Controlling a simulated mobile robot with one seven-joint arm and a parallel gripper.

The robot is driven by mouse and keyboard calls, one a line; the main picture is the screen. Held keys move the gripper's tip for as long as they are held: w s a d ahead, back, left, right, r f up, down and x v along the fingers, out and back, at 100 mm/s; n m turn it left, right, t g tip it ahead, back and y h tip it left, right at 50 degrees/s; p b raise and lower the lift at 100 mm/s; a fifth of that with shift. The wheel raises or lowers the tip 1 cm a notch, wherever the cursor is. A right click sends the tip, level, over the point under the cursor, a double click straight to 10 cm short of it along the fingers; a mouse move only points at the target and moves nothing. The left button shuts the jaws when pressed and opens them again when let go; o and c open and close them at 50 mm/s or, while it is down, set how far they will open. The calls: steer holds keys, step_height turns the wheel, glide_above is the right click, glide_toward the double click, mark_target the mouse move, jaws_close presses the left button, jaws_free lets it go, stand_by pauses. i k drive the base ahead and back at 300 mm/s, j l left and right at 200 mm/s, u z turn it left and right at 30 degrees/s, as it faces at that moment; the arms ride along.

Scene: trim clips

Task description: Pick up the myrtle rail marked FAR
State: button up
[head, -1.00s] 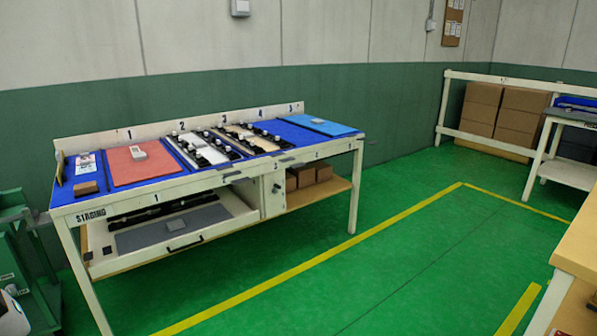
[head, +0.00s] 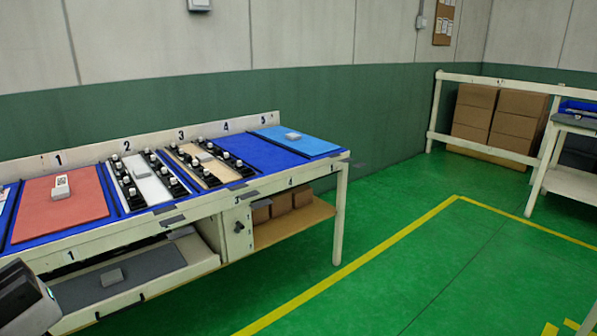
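No rail that I can make out as myrtle or read as marked FAR shows in the head view. Black rails with white knobs stand along the sides of a white panel (head: 152,189) in bay 2 and a tan panel (head: 208,173) in bay 3 of the staging table (head: 338,215). Their markings are too small to read. A dark, boxy part with a green light, apparently of my arm, enters at the lower left edge. My gripper's fingertips are not in view.
A red panel (head: 60,212) lies left and a light-blue panel (head: 303,143) right on the table. An open drawer (head: 168,272) juts out below, beside a shelf of cardboard boxes (head: 279,203). Green floor (head: 400,260) with yellow lines is clear to the right.

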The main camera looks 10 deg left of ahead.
mark_target(204, 174)
steer(key=i+l+u, duration=0.1)
steer(key=i+u, duration=0.2)
steer(key=i, duration=0.25)
steer(key=i+l+u, duration=0.25)
steer(key=i, duration=0.25)
steer(key=i+l+u, duration=0.2)
steer(key=u, duration=0.2)
steer(key=i+l+u, duration=0.3)
steer(key=u, duration=0.15)
steer(key=i+l+u, duration=0.5)
steer(key=l+u, duration=0.3)
steer(key=i+l+u, duration=0.15)
steer(key=l, duration=0.25)
steer(key=i+l+u, duration=0.2)
steer(key=i+l, duration=0.15)
steer(key=i, duration=0.15)
